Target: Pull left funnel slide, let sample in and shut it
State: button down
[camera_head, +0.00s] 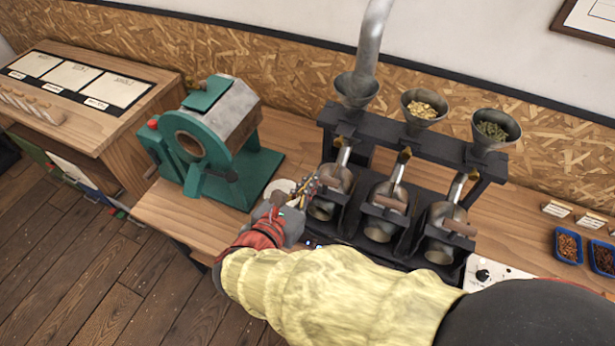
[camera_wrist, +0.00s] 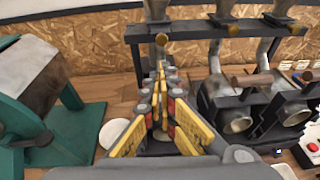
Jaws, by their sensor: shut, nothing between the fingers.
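The left funnel (camera_head: 357,90) stands on a dark rack, with a grey pipe rising out of it; I cannot see any beans inside. Its slide with a brass knob (camera_head: 338,141) sits below the funnel, and the knob also shows in the wrist view (camera_wrist: 161,38). Below it is the left metal drum (camera_head: 322,208), partly hidden by my gripper in the wrist view. My gripper (camera_head: 313,182) is shut and empty, in front of the left drum and a little below the knob. In the wrist view its fingertips (camera_wrist: 160,68) point toward the knob, apparently apart from it.
The middle funnel (camera_head: 424,108) holds pale beans and the right funnel (camera_head: 494,131) green ones. Their drums (camera_head: 381,226) stand close at right. A green machine (camera_head: 215,140) stands at left, with a white round dish (camera_head: 279,189) beside it. Blue trays (camera_head: 568,246) lie far right.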

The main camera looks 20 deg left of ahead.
send_near(335, 144)
jog(key=w+f, duration=0.4)
jog(key=shift+w+d+r, duration=0.15)
jog(key=shift+w+d, duration=0.1)
jog(key=shift+w, duration=0.2)
jog(key=shift+w+d+r, duration=0.15)
jog(key=shift+w+d, duration=0.05)
jog(key=shift+w, duration=0.2)
jog(key=w+b, duration=0.1)
jog(key=w, duration=0.3)
jog(key=shift+w+d, duration=0.1)
jog(key=shift+d, duration=0.05)
